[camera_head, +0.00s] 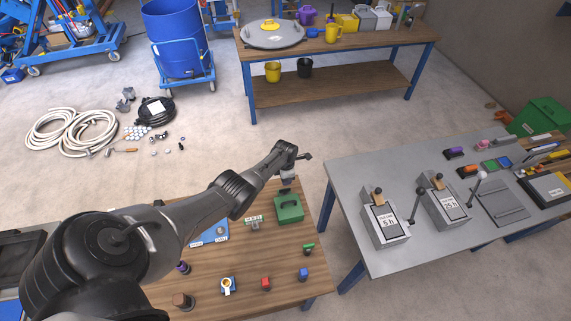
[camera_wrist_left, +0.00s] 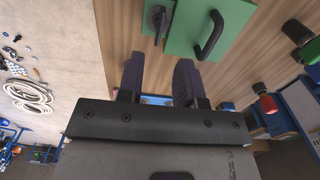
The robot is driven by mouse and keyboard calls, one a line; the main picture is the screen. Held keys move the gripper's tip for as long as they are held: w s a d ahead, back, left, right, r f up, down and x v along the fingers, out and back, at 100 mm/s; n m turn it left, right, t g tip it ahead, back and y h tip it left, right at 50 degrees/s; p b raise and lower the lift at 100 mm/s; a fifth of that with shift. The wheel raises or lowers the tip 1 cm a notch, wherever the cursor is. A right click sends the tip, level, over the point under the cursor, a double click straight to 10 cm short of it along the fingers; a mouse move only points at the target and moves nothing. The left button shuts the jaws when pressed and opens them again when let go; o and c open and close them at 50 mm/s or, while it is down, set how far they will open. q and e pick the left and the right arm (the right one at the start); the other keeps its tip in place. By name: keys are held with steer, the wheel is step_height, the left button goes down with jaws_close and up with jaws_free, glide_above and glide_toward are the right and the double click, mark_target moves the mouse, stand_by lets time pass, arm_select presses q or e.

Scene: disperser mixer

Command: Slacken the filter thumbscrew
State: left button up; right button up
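A green box (camera_head: 289,208) with a dark handle sits at the back right of the wooden table. In the left wrist view the green box (camera_wrist_left: 225,18) shows its black handle (camera_wrist_left: 211,35) and a small grey knob-like part (camera_wrist_left: 157,18) at its corner. I cannot tell for sure whether that part is the filter thumbscrew. My left gripper (camera_head: 288,178) is above the box's far edge, pointing down. In the wrist view my left gripper (camera_wrist_left: 158,65) has its two dark fingers apart, with nothing held between them. My right gripper is not in view.
The wooden table (camera_head: 235,285) also carries a red knob (camera_head: 266,283), a blue knob (camera_head: 304,273), a green T-shaped piece (camera_head: 308,249) and a blue plate (camera_head: 211,233). A grey table (camera_head: 350,185) with two lever boxes stands right, across a gap.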

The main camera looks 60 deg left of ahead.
arm_select(q)
step_height(320, 180, up, 6)
steer(key=shift+f+p, duration=0.25)
steer(key=shift+p, duration=0.7)
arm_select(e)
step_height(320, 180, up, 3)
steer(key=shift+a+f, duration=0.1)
